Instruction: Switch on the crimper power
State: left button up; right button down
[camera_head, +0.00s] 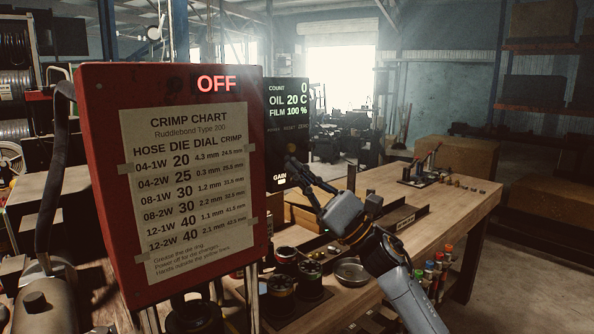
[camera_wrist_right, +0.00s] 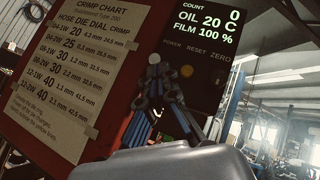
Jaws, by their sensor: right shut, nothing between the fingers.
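The red crimper housing (camera_head: 95,180) stands at the left, with a red OFF sign (camera_head: 216,84) lit at its top. Beside it is the dark control panel (camera_head: 285,120), reading COUNT 0, OIL 20 C and FILM 100 %. In the right wrist view the panel (camera_wrist_right: 225,60) carries the labels POWER, RESET and ZERO. A small amber button (camera_wrist_right: 186,71) shows below RESET. My right gripper (camera_head: 291,165) is shut and empty in front of the panel. In the wrist view its fingertips (camera_wrist_right: 161,76) lie just below the POWER label and overlap that spot; I cannot tell whether they touch. My left gripper is out of view.
A paper crimp chart (camera_head: 190,190) is taped to the housing. A wooden workbench (camera_head: 450,200) runs to the right, with a metal dish (camera_head: 352,271) and dark round dies (camera_head: 281,297) near its left end. Several coloured bottles (camera_head: 433,275) stand by its front edge.

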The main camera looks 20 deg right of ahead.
jog(key=r+m+h+p, duration=0.1)
jog(key=s+m+h+p, duration=0.1)
jog(key=h, duration=0.1)
jog(key=shift+s+d+r+m+p, duration=0.1)
jog(key=shift+d+r+m+p, duration=0.05)
jog(key=shift+r+m+p, duration=0.2)
jog(key=shift+w+f, duration=0.2)
jog(key=b+v, duration=1.1)
jog(key=v, duration=0.2)
jog(key=shift+d+r, duration=0.35)
jog(key=shift+d, duration=0.1)
